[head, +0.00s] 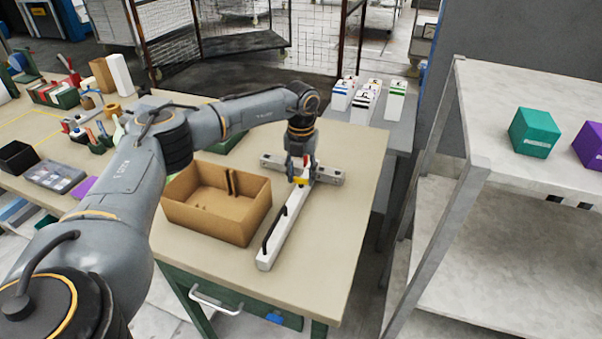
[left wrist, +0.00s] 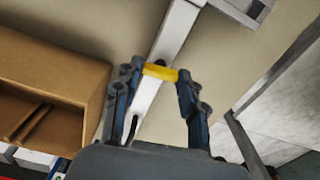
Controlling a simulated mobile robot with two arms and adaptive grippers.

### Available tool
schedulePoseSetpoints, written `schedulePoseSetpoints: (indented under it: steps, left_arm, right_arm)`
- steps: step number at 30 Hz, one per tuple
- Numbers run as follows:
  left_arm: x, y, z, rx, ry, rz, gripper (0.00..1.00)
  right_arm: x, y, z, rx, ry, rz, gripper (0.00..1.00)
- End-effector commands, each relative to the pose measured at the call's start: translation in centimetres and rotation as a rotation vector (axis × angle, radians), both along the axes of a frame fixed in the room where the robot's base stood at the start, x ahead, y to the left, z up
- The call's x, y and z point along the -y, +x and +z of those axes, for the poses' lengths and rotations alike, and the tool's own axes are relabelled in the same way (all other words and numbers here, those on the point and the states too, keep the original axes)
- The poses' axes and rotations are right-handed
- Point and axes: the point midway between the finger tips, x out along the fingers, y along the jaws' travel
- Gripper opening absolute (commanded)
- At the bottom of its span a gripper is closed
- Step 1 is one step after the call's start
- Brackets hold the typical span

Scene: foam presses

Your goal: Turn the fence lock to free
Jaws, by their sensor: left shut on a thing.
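The fence (head: 283,224) is a long pale bar with a black handle, joined to a grey crosspiece (head: 329,178) into a T shape on the table. The yellow fence lock (head: 302,181) sits near the joint. My left gripper (head: 299,173) points down over the joint, its fingers closed on the lock. In the left wrist view the lock (left wrist: 160,72) lies across the bar (left wrist: 146,98), between the two fingertips. A small red part shows beside the gripper in the head view; the gripper partly hides it. My right gripper is not in view.
An open cardboard box (head: 216,211) stands just left of the fence. The table (head: 325,235) is bare to the right of the bar. White cartons (head: 366,100) stand on a grey bench behind. A shelf unit (head: 520,185) with teal and purple boxes is at right.

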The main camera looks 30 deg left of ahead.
Motion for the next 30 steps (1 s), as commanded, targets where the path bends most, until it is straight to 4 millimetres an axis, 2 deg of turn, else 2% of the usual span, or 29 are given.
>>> schedulePoseSetpoints:
  steps: [30]
  left_arm:
    - [0.0, 0.0, 0.3, 0.001, 0.0, 0.934, 0.1]
  right_arm:
    - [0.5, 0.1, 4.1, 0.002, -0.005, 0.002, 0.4]
